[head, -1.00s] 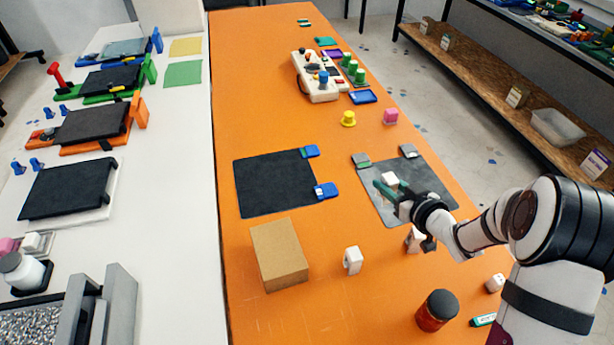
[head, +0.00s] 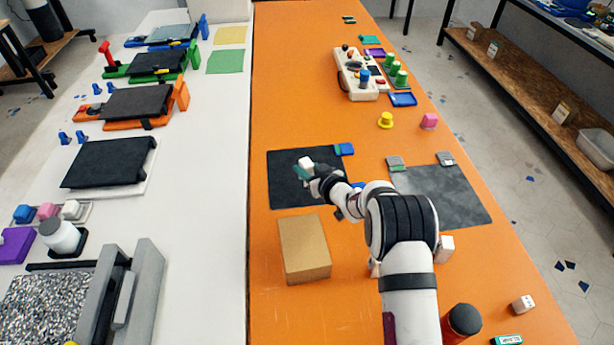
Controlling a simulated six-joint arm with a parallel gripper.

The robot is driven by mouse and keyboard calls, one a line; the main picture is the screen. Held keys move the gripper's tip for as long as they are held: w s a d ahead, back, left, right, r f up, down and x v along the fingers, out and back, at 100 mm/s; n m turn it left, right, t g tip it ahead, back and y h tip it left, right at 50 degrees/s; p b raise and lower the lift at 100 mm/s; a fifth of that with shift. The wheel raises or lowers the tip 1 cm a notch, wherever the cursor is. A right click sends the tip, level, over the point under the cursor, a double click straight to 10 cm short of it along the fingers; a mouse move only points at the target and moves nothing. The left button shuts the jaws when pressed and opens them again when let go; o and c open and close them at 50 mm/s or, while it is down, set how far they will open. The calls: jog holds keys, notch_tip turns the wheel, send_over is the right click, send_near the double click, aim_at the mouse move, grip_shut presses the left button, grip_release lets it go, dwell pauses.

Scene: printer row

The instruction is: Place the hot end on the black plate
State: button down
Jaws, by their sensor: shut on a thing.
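My gripper (head: 305,170), with teal fingers, is shut on a small white block, which I take to be the hot end (head: 306,162). My wrist and arm cover the plate's right side and most of a second blue clip.
A cardboard box (head: 304,250) stands just in front of the black plate. A grey plate (head: 443,197) with grey clips lies to the right. A white part (head: 446,249), a dark-lidded jar (head: 461,322) and a white cube (head: 523,304) stand nearer.

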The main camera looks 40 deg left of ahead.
notch_tip(320, 180, down, 3)
jog(key=shift+f, duration=0.2)
jog(key=shift+f, duration=0.15)
jog(key=c, duration=0.6)
grip_release()
jog(key=shift+o, duration=0.2)
